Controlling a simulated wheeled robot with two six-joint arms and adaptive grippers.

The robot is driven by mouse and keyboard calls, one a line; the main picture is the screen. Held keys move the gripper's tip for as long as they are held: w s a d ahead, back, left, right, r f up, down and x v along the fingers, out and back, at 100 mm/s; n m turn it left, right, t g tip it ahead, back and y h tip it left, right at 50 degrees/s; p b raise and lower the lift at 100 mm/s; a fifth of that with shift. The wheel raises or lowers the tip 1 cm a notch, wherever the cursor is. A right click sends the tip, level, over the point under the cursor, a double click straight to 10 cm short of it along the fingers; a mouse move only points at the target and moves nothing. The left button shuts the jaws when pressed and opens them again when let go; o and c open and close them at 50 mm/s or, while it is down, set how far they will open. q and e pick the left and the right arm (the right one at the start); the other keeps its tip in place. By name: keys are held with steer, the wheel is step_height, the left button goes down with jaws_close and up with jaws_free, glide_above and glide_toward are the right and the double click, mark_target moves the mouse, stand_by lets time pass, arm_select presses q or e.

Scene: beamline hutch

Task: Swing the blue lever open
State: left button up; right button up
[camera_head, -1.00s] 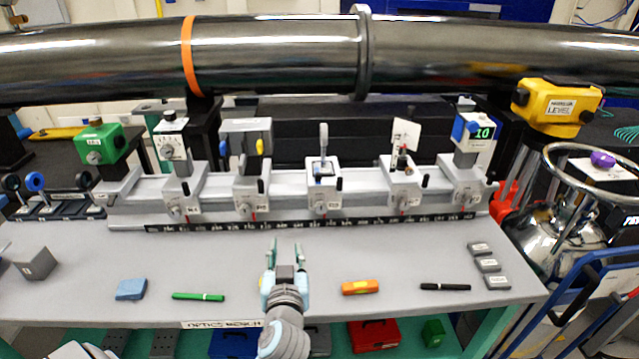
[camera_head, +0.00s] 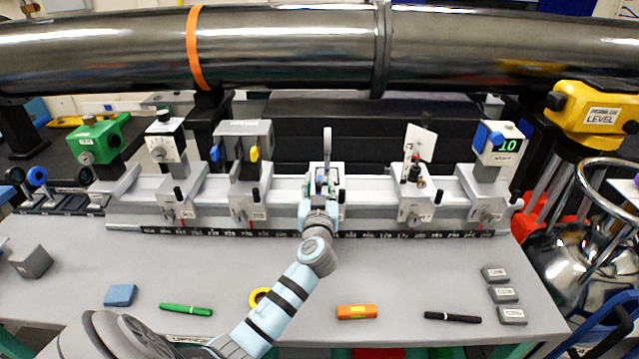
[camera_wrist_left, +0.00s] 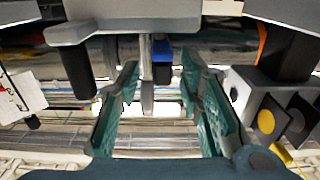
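A blue lever (camera_head: 214,153) hangs on the left side of the grey shutter box (camera_head: 243,135), with a yellow lever (camera_head: 254,153) on its right. A small blue part (camera_wrist_left: 162,62) also shows on the middle rail mount (camera_head: 340,182); I cannot tell whether it is a lever. My left gripper (camera_head: 320,200) is at this middle mount, right of the shutter box, its tips partly hidden by the wrist. In the left wrist view its teal fingers (camera_wrist_left: 160,85) are apart, with the blue part and a grey post between or beyond them; contact is unclear. My right gripper is out of view.
Other mounts stand along the rail on both sides, with a green box (camera_head: 98,140) at left. A steel pipe (camera_head: 290,45) crosses behind. A green pen (camera_head: 186,310), tape roll (camera_head: 257,296), orange tool (camera_head: 357,311) and black pen (camera_head: 452,317) lie on the bench front.

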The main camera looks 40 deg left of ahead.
arm_select(q)
steer(key=shift+w+a+f, duration=0.15)
steer(key=shift+w+a, duration=0.05)
steer(key=shift+w, duration=0.4)
steer(key=shift+s+r, duration=0.3)
steer(key=shift+s, duration=0.25)
steer(key=shift+c, duration=1.4)
steer(key=c, duration=0.3)
jaws_close()
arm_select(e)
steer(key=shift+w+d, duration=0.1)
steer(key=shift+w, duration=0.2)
